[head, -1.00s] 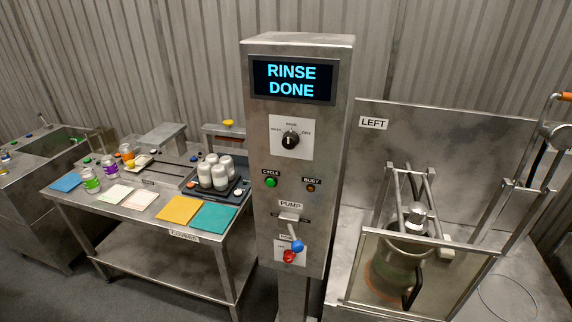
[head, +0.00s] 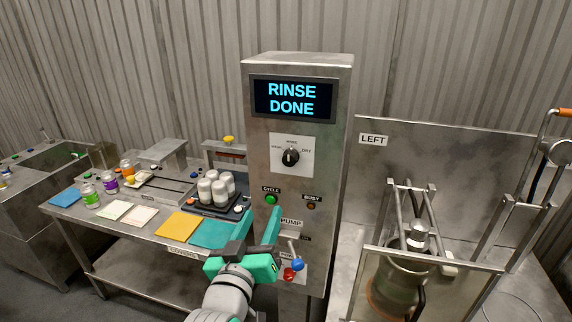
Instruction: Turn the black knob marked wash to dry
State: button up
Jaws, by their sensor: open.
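The black knob (head: 290,157) sits on a white plate (head: 305,142) on the front of the metal control column (head: 258,145). Small labels ring it, with DRY at the right; the others are too small to read surely. Its pointer looks turned up toward the middle label. The screen (head: 292,99) above reads RINSE DONE. My gripper (head: 260,214) is open and empty, its green fingers pointing up, below and left of the knob and apart from it. It is in front of the column's lower left and hides part of the table edge.
Below the knob are a green CYCLE button (head: 270,200), a dark BUSY lamp (head: 311,205) and a PUMP lever with blue (head: 298,264) and red (head: 289,274) knobs. A table (head: 160,250) with cans and jars stands left. A framed LEFT station (head: 440,150) stands right.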

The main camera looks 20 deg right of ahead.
jog(key=m+g+h, duration=0.1)
jog(key=m+h, duration=0.1)
send_near(289, 161)
jog(key=v, duration=0.2)
jog(key=x, duration=1)
jog(key=shift+w+a, duration=0.1)
jog(key=shift+w, duration=0.5)
jog(key=shift+s+d+m, duration=0.15)
jog(key=shift+d+m, duration=0.15)
jog(key=shift+d, duration=0.25)
jog(key=shift+a, duration=0.15)
jog(key=c, duration=1.1)
